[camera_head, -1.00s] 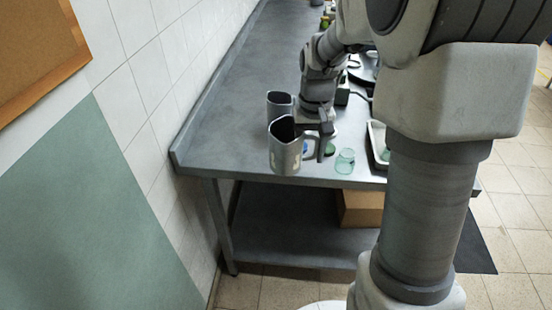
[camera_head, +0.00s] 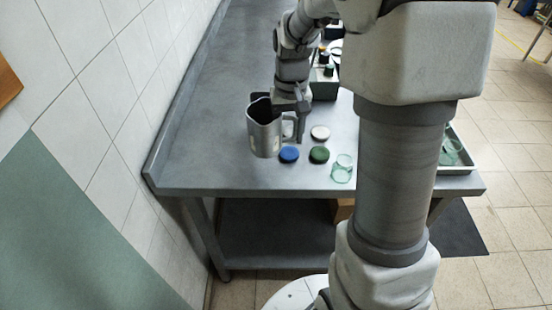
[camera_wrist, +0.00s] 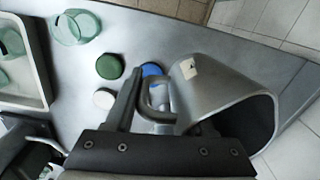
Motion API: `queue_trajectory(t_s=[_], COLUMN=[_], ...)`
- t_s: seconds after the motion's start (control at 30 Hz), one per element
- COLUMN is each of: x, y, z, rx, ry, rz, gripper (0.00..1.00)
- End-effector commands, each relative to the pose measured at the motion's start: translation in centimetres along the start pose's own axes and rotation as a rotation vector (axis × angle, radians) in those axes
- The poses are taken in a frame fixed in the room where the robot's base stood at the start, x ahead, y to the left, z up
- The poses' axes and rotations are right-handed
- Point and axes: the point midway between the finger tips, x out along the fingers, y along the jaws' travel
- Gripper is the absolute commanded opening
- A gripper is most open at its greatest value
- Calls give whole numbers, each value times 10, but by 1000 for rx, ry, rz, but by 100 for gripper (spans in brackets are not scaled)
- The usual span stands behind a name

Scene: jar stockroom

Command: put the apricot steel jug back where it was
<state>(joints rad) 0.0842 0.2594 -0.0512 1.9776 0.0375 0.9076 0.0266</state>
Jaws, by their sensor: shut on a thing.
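A grey steel jug (camera_head: 265,138) with a small pale label is at the near left end of the steel table (camera_head: 215,150). Its colour reads as plain grey, not apricot. My gripper (camera_head: 297,122) is shut on its handle, at the jug's right side. In the wrist view the jug (camera_wrist: 215,90) lies across the right, its dark mouth facing lower right, with the handle at my gripper (camera_wrist: 152,98). I cannot tell whether its base touches the table. A dark rim shows just behind it, perhaps of a second jug, mostly hidden.
A blue lid (camera_head: 289,154), a green lid (camera_head: 319,155) and a white lid (camera_head: 320,132) lie right of the jug. A clear glass jar (camera_head: 342,170) stands near the front edge. A tray (camera_head: 455,169) with glassware is further right. The tabletop's left side is clear.

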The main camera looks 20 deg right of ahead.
Motion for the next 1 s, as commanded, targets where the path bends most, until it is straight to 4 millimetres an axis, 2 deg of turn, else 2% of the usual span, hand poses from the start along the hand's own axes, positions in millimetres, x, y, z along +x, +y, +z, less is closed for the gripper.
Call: queue_trajectory(t_s=[0.03, 0.1, 0.37, 0.53, 0.93, 0.97, 1.0], x=[13, 25, 47, 72, 79, 79, 78], y=[0, 0, 1, 1, 1, 1, 1], z=[0, 0, 0, 0, -1, -1, -1], rx=[0, 0, 0, 1, 0, 0, 0], ry=[-3, -3, 0, -1, 2, 1, 1], rz=[0, 0, -1, 0, 0, 0, 0], gripper=[0, 0, 0, 0, 0, 56, 63])
